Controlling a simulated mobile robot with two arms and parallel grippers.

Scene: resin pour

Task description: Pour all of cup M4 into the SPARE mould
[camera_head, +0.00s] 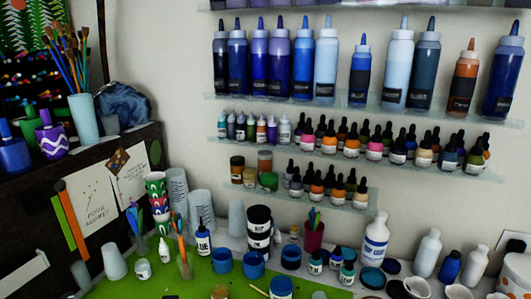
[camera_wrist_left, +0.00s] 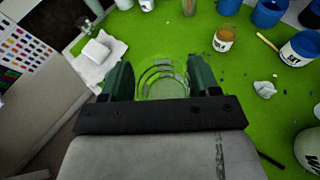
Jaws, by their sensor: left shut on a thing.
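My left gripper (camera_wrist_left: 158,78) shows in the left wrist view, its two dark green fingers on either side of a clear, see-through cup (camera_wrist_left: 162,84). The gripper is shut on this cup, above the green mat. No label on it can be read, so I cannot tell whether it is M4. Its contents and tilt cannot be made out. I cannot pick out a mould marked SPARE in either view. My right gripper is in neither view.
A green mat (camera_head: 178,286) covers the worktop. Blue cups (camera_head: 222,260), an amber jar (camera_wrist_left: 224,39) and a stick (camera_wrist_left: 267,41) stand or lie there. A white block (camera_wrist_left: 96,52) lies on white cloth at the mat's edge. Bottles crowd the back; shelves of paint hang above.

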